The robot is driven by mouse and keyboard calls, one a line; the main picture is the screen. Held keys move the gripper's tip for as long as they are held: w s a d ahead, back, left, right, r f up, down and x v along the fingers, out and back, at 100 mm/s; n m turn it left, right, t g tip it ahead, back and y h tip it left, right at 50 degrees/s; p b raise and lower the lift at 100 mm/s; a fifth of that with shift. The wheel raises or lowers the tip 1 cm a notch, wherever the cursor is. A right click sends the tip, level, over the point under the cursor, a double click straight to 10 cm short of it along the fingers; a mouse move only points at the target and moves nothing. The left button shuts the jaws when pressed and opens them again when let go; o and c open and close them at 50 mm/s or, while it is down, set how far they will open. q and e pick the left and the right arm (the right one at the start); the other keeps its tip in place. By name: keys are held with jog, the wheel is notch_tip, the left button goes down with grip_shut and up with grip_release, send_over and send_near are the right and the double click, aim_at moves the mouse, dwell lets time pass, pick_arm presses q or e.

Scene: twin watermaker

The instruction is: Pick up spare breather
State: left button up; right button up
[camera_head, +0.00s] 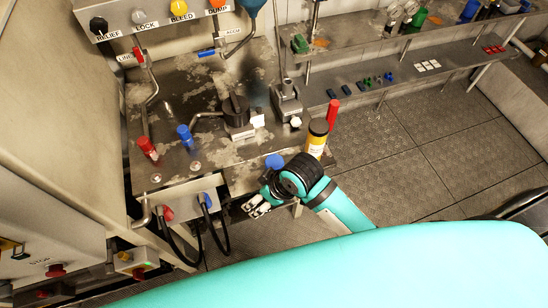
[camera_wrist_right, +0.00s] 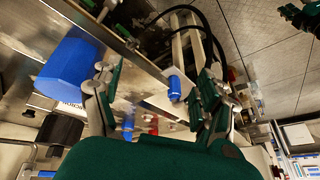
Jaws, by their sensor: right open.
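No part is legibly marked as the spare breather, so I cannot tell for certain which it is. A blue round-topped part (camera_head: 275,161) stands at the bench's front edge, right beside my right gripper (camera_head: 258,206). A large blue cylinder (camera_wrist_right: 70,72), seemingly the same part, shows left of the fingers in the right wrist view. My right gripper (camera_wrist_right: 155,92) is open and empty, its fingers spread apart. A smaller blue cylinder (camera_wrist_right: 175,88) appears between the fingers, farther off. My left gripper is not in view.
A yellow bottle with a black cap (camera_head: 317,138) and a red cylinder (camera_head: 332,115) stand close behind my right wrist. The metal bench (camera_head: 215,153) holds red-topped (camera_head: 148,147) and blue-topped (camera_head: 185,134) fittings. Black hoses (camera_head: 222,232) hang below its front. Open floor (camera_head: 425,180) lies right.

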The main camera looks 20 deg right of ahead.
jog(key=a+r+n, duration=0.4)
jog(key=r, duration=0.4)
jog(key=n+g+h+p, duration=0.1)
jog(key=n+g+h, duration=0.2)
jog(key=n+h, duration=0.3)
send_near(273, 162)
jog(key=shift+n+y, duration=0.3)
jog(key=shift+n, duration=0.3)
jog(key=f, duration=0.2)
jog(key=d+f+p, duration=0.1)
jog(key=f, duration=0.1)
jog(key=f+p, duration=0.1)
jog(key=f, duration=0.2)
jog(key=shift+w+d, duration=0.3)
jog(key=shift+w, duration=0.05)
jog(key=f, duration=0.1)
jog(key=f+p, duration=0.2)
jog(key=f, duration=0.1)
jog(key=shift+s+d, duration=0.3)
jog(key=shift+d, duration=0.1)
jog(key=shift+f, duration=0.65)
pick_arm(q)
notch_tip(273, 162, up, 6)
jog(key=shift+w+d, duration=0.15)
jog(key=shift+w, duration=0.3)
pick_arm(e)
jog(key=c, duration=1.3)
